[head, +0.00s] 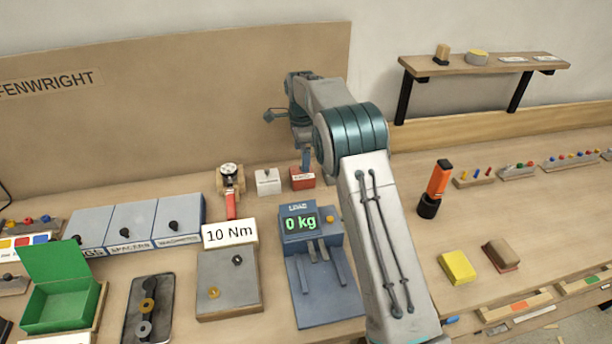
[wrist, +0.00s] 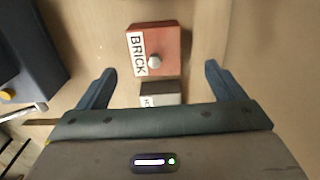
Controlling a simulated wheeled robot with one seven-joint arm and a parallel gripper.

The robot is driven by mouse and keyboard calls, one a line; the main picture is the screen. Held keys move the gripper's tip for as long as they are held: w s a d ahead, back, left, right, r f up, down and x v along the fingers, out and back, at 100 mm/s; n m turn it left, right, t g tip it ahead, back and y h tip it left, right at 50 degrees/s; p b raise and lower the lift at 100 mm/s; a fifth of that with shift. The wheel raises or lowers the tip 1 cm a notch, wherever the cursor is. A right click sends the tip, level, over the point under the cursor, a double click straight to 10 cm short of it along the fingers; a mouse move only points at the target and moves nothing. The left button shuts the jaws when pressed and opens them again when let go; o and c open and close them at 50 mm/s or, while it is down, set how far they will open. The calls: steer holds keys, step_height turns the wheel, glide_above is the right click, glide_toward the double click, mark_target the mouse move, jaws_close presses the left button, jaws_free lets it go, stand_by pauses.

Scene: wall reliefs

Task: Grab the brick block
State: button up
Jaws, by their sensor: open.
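The brick block (wrist: 172,48) is a red block with a round pale knob on top and a white label reading BRICK. It lies ahead of my gripper (wrist: 160,70) in the wrist view, between the lines of the two spread fingers. In the head view the red block (head: 303,180) stands on the bench behind the scale, with a blue-grey finger (head: 305,160) just above it. My gripper is open, and I see nothing held. The gripper body in the head view is partly hidden by my arm.
The blue scale (head: 325,275) reading 0 kg is in front. A red-handled valve (head: 230,185) is farther left. A board (head: 180,100) rises behind.

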mark_target(302, 174)
step_height(302, 174, down, 2)
steer(key=shift+d+f, duration=0.1)
steer(key=f, duration=0.1)
steer(key=f+p, duration=0.1)
steer(key=f, duration=0.1)
steer(key=f+p, duration=0.1)
steer(key=f, duration=0.1)
steer(key=shift+s, duration=0.25)
steer(key=c, duration=1.2)
steer(key=shift+r, duration=0.1)
steer(key=shift+c, duration=0.6)
steer(key=shift+r, duration=0.1)
